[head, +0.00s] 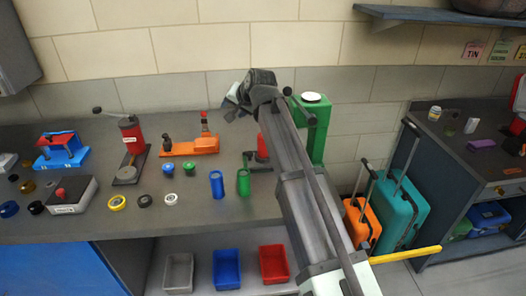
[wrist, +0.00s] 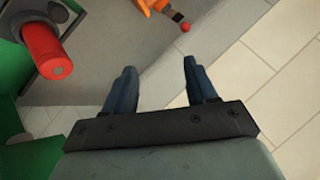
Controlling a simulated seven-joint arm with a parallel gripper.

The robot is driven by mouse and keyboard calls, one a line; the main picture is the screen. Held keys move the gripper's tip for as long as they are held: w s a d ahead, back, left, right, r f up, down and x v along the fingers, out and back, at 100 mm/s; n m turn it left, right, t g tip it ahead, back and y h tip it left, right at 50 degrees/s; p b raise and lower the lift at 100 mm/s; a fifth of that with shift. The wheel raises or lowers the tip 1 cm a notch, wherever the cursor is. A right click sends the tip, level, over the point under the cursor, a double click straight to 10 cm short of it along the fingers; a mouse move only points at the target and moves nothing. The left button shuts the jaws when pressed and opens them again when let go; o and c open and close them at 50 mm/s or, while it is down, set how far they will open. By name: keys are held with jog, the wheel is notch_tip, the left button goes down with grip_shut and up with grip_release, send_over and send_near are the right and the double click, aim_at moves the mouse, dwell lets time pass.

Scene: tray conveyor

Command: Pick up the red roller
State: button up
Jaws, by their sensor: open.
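A red cylinder, which looks like the red roller, shows at the upper left of the wrist view (wrist: 50,55), with its round end towards the camera. In the head view a red piece (head: 262,147) shows beside my arm, partly hidden by it; I cannot tell for sure that it is the same thing. My gripper (head: 232,104) is raised above the back of the bench, near the wall. In the wrist view its two fingers (wrist: 160,85) are apart with nothing between them. The red cylinder is left of the fingers and clear of them.
A blue roller (head: 217,184) and a green roller (head: 243,183) stand on the bench (head: 180,224). A tall green machine (head: 316,132) stands right of my arm. An orange device (head: 190,147) is at the back. Blue (head: 227,268) and red (head: 273,263) bins are below.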

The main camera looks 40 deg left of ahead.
aim_at(263, 145)
jog(key=d+f+n+t+h, duration=0.2)
jog(key=d+f+h, duration=0.3)
jog(key=d, duration=0.6)
jog(key=shift+h, duration=0.4)
jog(key=x, duration=0.8)
jog(key=w+x, duration=0.1)
jog(key=x, duration=0.4)
jog(key=shift+a+r, duration=0.3)
jog(key=shift+r, duration=0.05)
jog(key=c, duration=0.9)
